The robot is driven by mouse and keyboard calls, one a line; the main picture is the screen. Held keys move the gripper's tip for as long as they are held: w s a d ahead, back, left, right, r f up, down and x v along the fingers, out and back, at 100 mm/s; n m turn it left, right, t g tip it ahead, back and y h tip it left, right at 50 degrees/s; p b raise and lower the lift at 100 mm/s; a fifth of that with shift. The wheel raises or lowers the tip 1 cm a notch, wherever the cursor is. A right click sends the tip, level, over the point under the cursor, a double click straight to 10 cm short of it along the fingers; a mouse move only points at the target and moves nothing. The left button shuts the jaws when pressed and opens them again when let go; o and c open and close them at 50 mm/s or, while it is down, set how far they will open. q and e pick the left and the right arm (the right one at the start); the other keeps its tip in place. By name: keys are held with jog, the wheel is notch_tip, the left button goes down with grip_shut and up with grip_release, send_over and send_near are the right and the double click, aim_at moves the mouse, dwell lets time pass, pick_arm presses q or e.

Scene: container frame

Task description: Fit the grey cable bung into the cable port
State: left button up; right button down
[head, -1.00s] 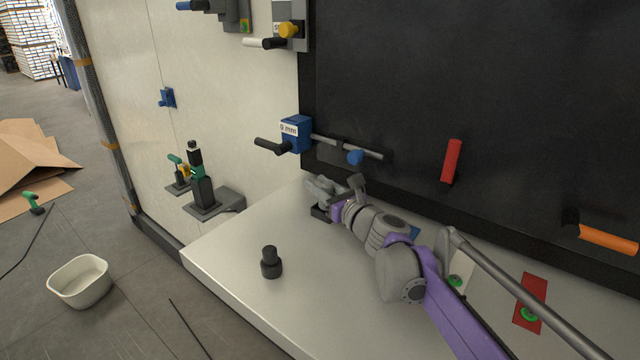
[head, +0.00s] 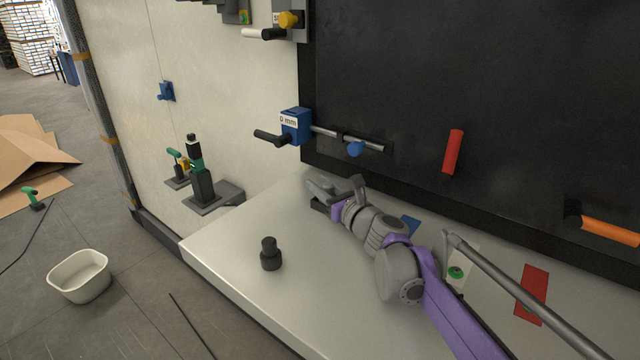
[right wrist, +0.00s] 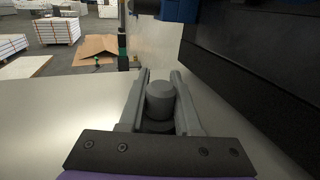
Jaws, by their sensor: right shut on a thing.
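My right gripper (head: 320,193) is low over the pale worktop near its back left, by the foot of the black panel. In the right wrist view the fingers (right wrist: 158,95) are shut on a grey round bung (right wrist: 160,98), its upper cylinder standing between them above a wider, darker base. In the head view the bung cannot be made out clearly at the gripper. I cannot identify the cable port in either view. My left gripper is not in view.
A dark stepped plug (head: 270,254) stands upright on the worktop (head: 235,250). A blue block (head: 296,126) with a rod juts from the wall beside the black panel (head: 400,80). Red (head: 453,152) and orange (head: 610,232) handles are on the panel.

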jog(key=c, duration=0.5)
grip_release()
